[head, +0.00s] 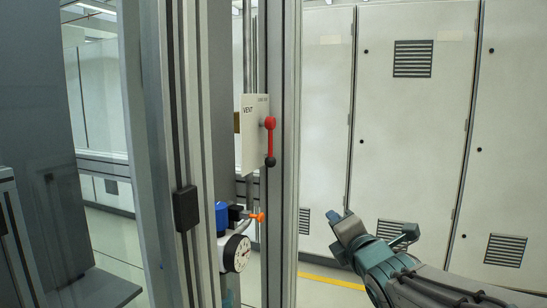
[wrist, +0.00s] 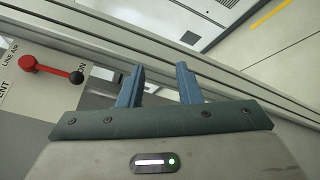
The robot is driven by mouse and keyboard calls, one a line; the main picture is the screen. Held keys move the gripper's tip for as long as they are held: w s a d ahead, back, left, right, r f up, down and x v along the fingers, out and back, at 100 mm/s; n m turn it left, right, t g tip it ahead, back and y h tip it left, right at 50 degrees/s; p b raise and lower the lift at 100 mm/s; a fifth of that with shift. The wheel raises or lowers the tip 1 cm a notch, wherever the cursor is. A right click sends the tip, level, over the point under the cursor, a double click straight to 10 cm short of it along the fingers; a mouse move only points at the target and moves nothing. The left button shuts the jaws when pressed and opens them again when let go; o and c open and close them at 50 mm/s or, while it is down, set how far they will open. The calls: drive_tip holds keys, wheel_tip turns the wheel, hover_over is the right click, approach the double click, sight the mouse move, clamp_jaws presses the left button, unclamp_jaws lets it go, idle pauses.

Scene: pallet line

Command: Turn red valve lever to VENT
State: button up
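The red valve lever (head: 270,140) is mounted on a pale plate (head: 251,150) fixed to the metal frame. Its red hub is at the top and its black knob hangs straight down. VENT is printed on the plate's upper left. In the wrist view the lever (wrist: 50,70) lies at the left edge, its black knob pointing to the ON label; LINE AIR and a cropped "ENT" also show. My gripper (head: 374,229) is below and to the right of the lever, apart from it. In the wrist view my gripper (wrist: 158,83) is open, with nothing between its fingers.
A round gauge (head: 235,254) with a blue part and an orange handle (head: 257,217) sits below the plate. Metal frame posts (head: 290,200) stand beside the plate. White cabinets (head: 410,130) line the back, with open space before them.

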drive_tip(key=a+r+n+t+y, duration=0.25)
drive_tip(key=r+n+y, duration=0.2)
drive_tip(key=n, duration=0.35)
drive_tip(key=n+g+y, duration=0.1)
drive_tip(key=n+y, duration=0.4)
drive_tip(key=n, duration=0.4)
approach(271, 151)
drive_tip(key=p+x, duration=0.5)
drive_tip(key=x, duration=0.5)
drive_tip(key=shift+w+a+r, duration=0.1)
drive_tip(key=shift+w+r, duration=0.05)
drive_tip(key=shift+w, duration=0.1)
clamp_jaws()
